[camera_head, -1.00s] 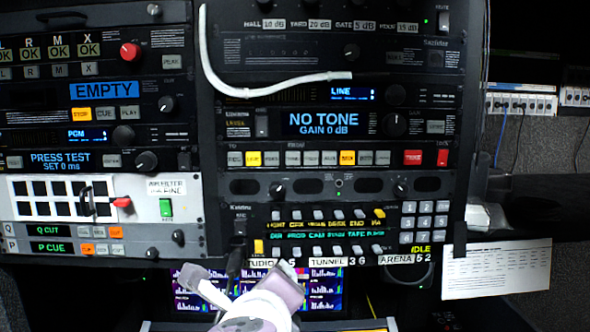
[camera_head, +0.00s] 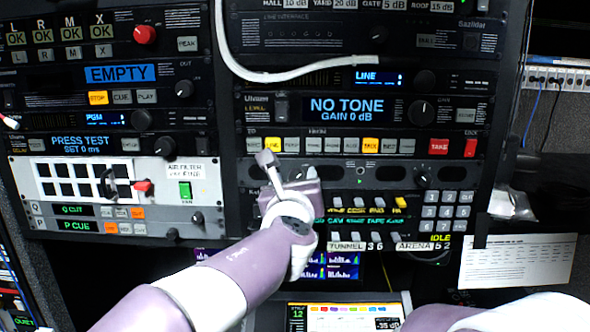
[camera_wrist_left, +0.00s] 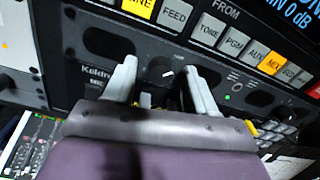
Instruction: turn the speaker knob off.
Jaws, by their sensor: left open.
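A black round knob (camera_wrist_left: 160,70) with a white pointer line sits on a dark strip with oval openings, seen in the left wrist view. Its pointer points right and slightly up; I cannot read a speaker label. My left gripper (camera_wrist_left: 162,88) is open, with one finger on each side of the knob in that view; contact cannot be told. In the head view my left gripper (camera_head: 287,172) is in front of the left part of this strip (camera_head: 345,174) and hides that knob. A second knob (camera_head: 422,178) shows on the strip's right part.
Above the strip is a row of lit buttons, including a red TAKE button (camera_head: 439,146). Below is a panel with a keypad (camera_head: 449,211). A white cable (camera_head: 285,76) hangs across the upper units. Part of my right arm shows at the lower right.

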